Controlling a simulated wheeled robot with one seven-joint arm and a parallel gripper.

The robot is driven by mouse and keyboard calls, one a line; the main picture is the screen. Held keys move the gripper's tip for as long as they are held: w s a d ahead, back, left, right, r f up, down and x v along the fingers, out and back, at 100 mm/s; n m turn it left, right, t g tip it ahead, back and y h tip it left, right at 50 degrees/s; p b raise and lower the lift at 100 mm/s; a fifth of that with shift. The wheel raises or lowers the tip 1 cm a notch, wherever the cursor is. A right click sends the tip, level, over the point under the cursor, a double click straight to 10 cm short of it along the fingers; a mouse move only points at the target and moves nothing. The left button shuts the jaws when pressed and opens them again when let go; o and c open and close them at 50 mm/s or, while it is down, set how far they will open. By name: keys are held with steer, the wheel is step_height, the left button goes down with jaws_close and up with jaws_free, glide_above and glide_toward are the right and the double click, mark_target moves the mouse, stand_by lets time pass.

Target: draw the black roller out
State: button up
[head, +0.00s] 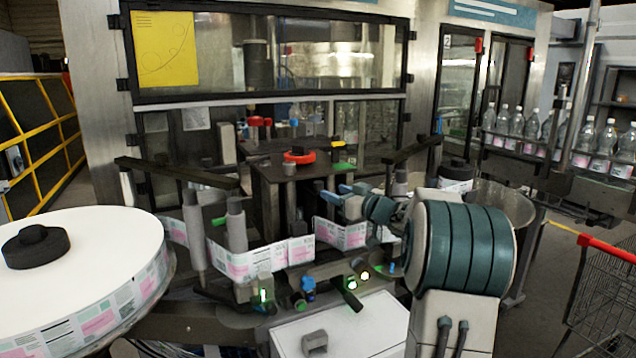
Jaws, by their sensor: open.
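My gripper (338,193) is in the middle of the head view, small and partly hidden by my own arm. Its pale blue fingers are open, close to the label web (341,234) and right of the dark block with a red knob (299,157). I see nothing held in it. I cannot pick out the black roller with certainty. Grey upright rollers (236,228) carry the web at the left. Short dark cylinders with lit ends (351,299) sit in front of it. My arm hides part of the machine to the right.
A large white label reel (85,262) with a black hub (36,246) fills the left. A white box top (342,328) bears a grey bracket (314,342). Bottles (546,126) stand at the back right. A red-handled cart (606,290) is at the right edge.

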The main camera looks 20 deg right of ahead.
mark_target(322, 187)
steer(key=p+x, duration=0.1)
steer(key=x, duration=0.7)
steer(key=shift+p, duration=0.4)
jaws_close()
steer(key=shift+a, duration=0.1)
